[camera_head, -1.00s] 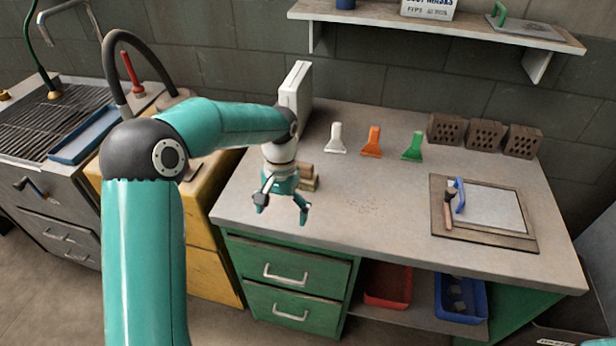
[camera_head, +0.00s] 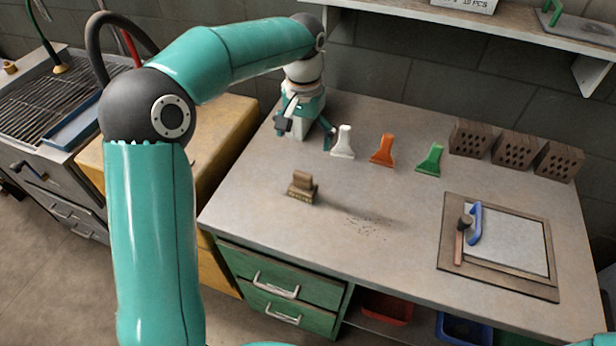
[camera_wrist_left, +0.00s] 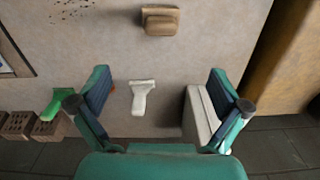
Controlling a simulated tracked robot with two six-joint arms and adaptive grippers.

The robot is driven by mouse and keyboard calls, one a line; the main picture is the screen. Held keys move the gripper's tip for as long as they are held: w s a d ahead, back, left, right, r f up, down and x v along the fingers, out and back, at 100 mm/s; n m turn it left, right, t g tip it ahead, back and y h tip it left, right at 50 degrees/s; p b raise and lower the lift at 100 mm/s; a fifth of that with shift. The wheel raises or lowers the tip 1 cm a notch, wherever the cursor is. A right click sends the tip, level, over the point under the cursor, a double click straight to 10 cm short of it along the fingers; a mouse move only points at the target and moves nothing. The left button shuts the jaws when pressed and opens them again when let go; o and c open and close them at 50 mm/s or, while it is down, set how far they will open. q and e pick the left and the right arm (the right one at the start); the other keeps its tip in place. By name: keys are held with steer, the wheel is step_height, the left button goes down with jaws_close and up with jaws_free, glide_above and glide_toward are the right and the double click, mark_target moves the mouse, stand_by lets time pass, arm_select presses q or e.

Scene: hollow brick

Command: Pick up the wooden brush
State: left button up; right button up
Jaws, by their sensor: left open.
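The wooden brush (camera_head: 302,187) is a small brown block with a raised grip and pale bristles. It stands on the grey workbench (camera_head: 400,235), left of a patch of dark crumbs. In the left wrist view the brush (camera_wrist_left: 161,21) lies at the top, beyond my fingertips. My left gripper (camera_head: 304,133) is open and empty over the back left of the bench, behind the brush and apart from it. Its two spread fingers show in the left wrist view (camera_wrist_left: 158,88). My right gripper is not in view.
White (camera_head: 343,143), orange (camera_head: 383,150) and green (camera_head: 430,159) scrapers stand in a row at the back. Hollow bricks (camera_head: 513,152) are to their right. A framed board (camera_head: 512,245) holds a hammer and a blue-handled tool. A white box (camera_wrist_left: 196,115) is near the left gripper.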

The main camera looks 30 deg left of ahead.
mark_target(301, 172)
arm_select(q)
steer(key=f, duration=0.7)
steer(key=s+f, duration=0.1)
steer(key=f, duration=0.2)
steer(key=shift+a+f+p, duration=0.3)
steer(key=shift+f+p, duration=0.05)
steer(key=shift+p, duration=0.05)
steer(key=f, duration=0.1)
steer(key=f+p, duration=0.1)
steer(key=f, duration=0.3)
steer(key=shift+d+p, duration=0.35)
steer(key=shift+f, duration=0.3)
steer(key=c, duration=1.3)
steer(key=shift+r, duration=0.1)
steer(key=shift+w+r, duration=0.1)
steer(key=shift+r, duration=0.7)
step_height(301, 172, up, 18)
steer(key=shift+r+b, duration=0.2)
steer(key=shift+b, duration=0.7)
